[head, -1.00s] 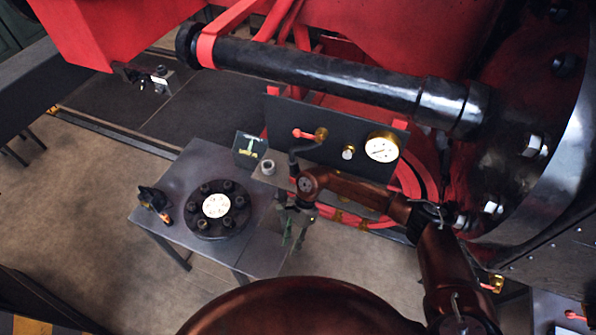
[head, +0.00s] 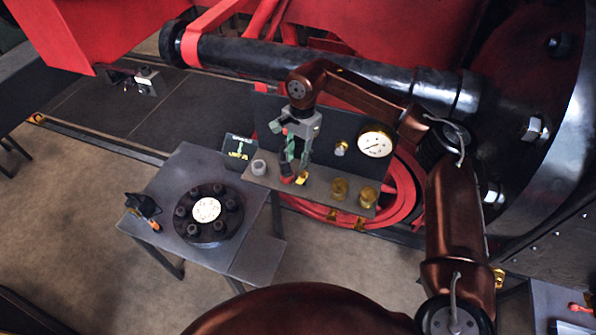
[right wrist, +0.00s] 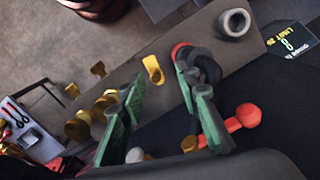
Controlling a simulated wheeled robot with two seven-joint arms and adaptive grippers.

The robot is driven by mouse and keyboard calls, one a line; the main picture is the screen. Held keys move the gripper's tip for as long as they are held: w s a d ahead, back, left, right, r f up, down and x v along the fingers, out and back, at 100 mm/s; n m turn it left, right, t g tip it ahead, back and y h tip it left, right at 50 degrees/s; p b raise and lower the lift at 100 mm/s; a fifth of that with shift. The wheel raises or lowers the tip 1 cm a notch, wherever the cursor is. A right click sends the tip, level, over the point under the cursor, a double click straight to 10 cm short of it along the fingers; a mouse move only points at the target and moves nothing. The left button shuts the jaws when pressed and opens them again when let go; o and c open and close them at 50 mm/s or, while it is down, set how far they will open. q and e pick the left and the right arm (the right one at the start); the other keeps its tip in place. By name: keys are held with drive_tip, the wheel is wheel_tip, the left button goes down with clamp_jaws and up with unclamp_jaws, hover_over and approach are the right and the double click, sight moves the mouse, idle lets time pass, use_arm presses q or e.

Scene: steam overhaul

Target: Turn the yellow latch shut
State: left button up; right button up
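The yellow latch (head: 302,178) is a small yellow piece on the grey shelf below the dark gauge panel. In the right wrist view, the yellow latch (right wrist: 153,69) lies flat on the shelf, just beyond and between the fingertips. My right gripper (head: 294,165) points down at the shelf from above, its green fingers close over the latch. In the right wrist view, the right gripper (right wrist: 160,80) is open, with a clear gap and nothing held between its fingers. Whether a finger touches the latch cannot be told. My left gripper is not in view.
A red-tipped black part (right wrist: 205,65) stands beside the right finger, and a red lever (right wrist: 240,120) is behind it. Brass knobs (head: 340,189) stand right on the shelf, a grey ring (head: 258,167) left. A gauge (head: 375,142) is on the panel. A bolted flange (head: 208,213) sits on the table.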

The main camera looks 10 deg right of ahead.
sight(302, 176)
drive_tip(key=shift+d+r+h, duration=0.4)
drive_tip(key=shift+d+r, duration=0.05)
drive_tip(key=shift+d, duration=0.3)
drive_tip(key=shift+d+f, duration=0.1)
drive_tip(key=shift+d, duration=0.15)
wheel_tip(302, 176, down, 6)
drive_tip(key=shift+r+p, duration=0.1)
drive_tip(key=shift+p, duration=1.15)
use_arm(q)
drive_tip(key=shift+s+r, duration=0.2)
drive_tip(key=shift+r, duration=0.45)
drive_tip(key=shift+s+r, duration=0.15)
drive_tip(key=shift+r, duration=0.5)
use_arm(e)
drive_tip(key=shift+w+f, duration=0.1)
drive_tip(key=shift+f, duration=0.65)
drive_tip(key=shift+c, duration=0.5)
clamp_jaws()
